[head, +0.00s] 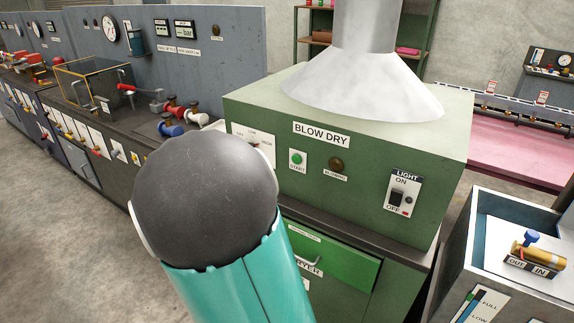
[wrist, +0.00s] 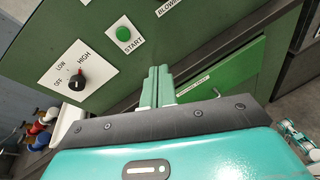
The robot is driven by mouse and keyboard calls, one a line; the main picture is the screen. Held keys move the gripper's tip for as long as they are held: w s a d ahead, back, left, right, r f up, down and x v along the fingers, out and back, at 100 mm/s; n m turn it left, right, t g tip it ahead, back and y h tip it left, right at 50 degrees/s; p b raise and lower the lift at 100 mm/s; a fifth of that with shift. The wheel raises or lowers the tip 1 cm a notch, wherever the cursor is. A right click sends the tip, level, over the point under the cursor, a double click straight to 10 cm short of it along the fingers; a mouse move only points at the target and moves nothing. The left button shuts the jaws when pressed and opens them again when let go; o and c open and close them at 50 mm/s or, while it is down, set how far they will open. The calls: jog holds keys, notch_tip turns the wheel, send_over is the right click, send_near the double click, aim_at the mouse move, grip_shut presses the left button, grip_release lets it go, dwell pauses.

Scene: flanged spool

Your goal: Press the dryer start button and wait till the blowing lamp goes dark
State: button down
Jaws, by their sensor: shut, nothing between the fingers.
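The green dryer start button (head: 297,158) sits on a white START plate on the front of the green BLOW DRY cabinet (head: 360,195). To its right is the blowing lamp (head: 336,164), a dull dark amber that looks unlit. In the wrist view the start button (wrist: 124,33) is in full view, and only part of the blowing label shows at the top edge. My gripper (wrist: 159,70) is shut and empty, its fingertips below and right of the button in that picture, apart from it. In the head view my arm hides the gripper.
An OFF/LOW/HIGH knob (wrist: 77,81) is left of the button. A light switch (head: 397,196) is at the cabinet's right. A green drawer (head: 345,262) with a handle lies below, under a dark ledge. A metal hood (head: 362,80) stands on top.

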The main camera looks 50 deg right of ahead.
aim_at(295, 160)
jog(key=w+d+n+t+h, duration=0.1)
jog(key=n, duration=0.1)
jog(key=w+d+n+h, duration=0.1)
jog(key=w, duration=0.1)
jog(key=w+d+n+t+h, duration=0.1)
jog(key=n, duration=0.1)
jog(key=shift+w+n+t, duration=0.15)
jog(key=shift+n+t, duration=0.15)
jog(key=d, duration=0.4)
jog(key=w+d, duration=0.1)
jog(key=d, duration=0.9)
jog(key=shift+w, duration=0.15)
